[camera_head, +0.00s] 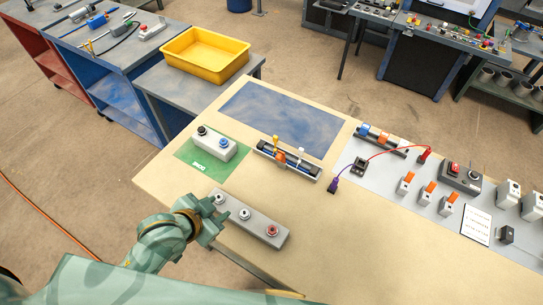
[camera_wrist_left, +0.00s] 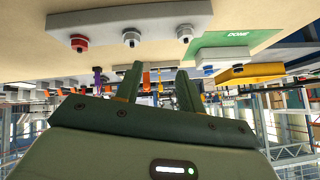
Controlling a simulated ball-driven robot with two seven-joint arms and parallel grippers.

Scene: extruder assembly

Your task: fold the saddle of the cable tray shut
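A dark cable tray (camera_head: 287,158) lies on the beige table near the middle of the head view. An orange saddle (camera_head: 281,157) sits on it. A yellow upright piece (camera_head: 275,142) and a white upright piece (camera_head: 301,153) stand up from the tray. Whether either is the saddle's raised part is too small to tell. My left gripper (camera_head: 215,207) is left of and nearer than the tray, close to the left end of a grey button box (camera_head: 252,222). In the left wrist view my left gripper (camera_wrist_left: 158,90) has its fingers apart with nothing between them. My right gripper is not in view.
To the right are another tray (camera_head: 380,139), a red cable (camera_head: 395,149) and several switches. The table's front right is clear.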

